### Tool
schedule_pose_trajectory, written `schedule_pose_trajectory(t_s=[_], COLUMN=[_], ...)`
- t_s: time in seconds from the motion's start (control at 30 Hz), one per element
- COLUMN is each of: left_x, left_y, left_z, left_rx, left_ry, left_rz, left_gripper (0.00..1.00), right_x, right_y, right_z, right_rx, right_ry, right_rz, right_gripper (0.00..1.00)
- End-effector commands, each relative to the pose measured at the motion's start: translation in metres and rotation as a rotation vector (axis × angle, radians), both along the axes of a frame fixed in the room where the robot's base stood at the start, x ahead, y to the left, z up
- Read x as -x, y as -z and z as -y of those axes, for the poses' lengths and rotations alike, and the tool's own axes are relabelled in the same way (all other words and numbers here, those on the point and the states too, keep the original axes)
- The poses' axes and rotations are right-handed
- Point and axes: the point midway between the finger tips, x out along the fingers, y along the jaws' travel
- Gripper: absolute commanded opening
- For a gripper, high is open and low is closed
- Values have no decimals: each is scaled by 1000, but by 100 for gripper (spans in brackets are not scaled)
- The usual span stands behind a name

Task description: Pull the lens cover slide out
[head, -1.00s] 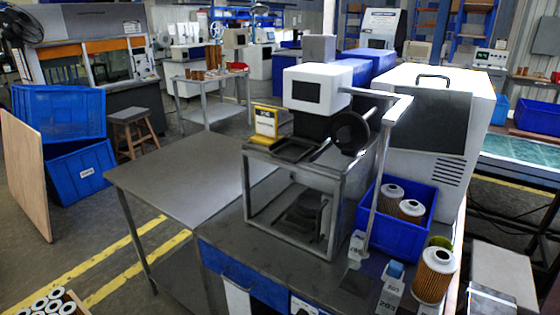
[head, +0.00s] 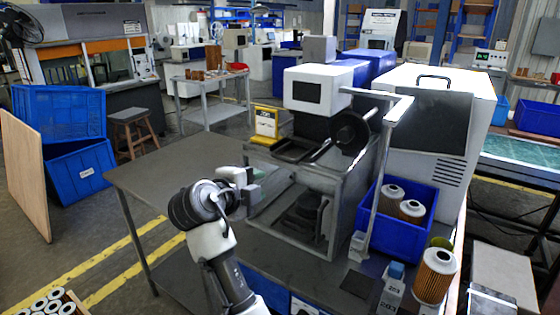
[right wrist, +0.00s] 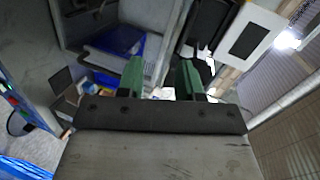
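A white inspection machine (head: 318,88) with a dark screen stands on a grey metal frame (head: 340,205). A black flat plate (head: 294,149) lies on the frame top below its head, and a black round disc (head: 350,132) on a rod is at its right. I cannot tell for sure which part is the lens cover slide. My right gripper (head: 262,184) is left of the frame, apart from the plate and lower in the picture. In the right wrist view its two green fingers (right wrist: 160,80) are spread with nothing seen between them. My left gripper is out of view.
A yellow-framed sign (head: 266,122) stands left of the machine. A blue bin (head: 385,240) with filter cartridges is right of the frame, with another cartridge (head: 435,275) in front. A white post (head: 384,170) rises beside the frame. The grey table (head: 165,175) at left is mostly clear.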

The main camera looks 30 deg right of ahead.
Motion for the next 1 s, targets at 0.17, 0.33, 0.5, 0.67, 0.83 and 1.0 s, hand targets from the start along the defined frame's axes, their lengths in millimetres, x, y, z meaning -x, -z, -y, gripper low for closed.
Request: schedule_pose_trajectory(t_s=[0.17, 0.33, 0.5, 0.67, 0.83, 1.0], left_x=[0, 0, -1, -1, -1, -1], left_y=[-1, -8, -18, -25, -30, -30], left_z=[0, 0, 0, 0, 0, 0], left_rx=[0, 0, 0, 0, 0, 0], left_ry=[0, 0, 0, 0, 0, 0], left_rz=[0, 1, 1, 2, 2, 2], left_gripper=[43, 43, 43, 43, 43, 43], right_x=[-6, -12, -25, -35, -43, -45], right_y=[-33, -32, -26, -19, -14, -11], right_z=[-1, 17, 48, 73, 89, 95], right_rx=[-7, -5, -4, -5, -7, -8], right_ry=[78, 87, 86, 85, 83, 82], right_rz=[153, 164, 163, 163, 163, 163], right_gripper=[36, 36, 36, 36, 36, 36])
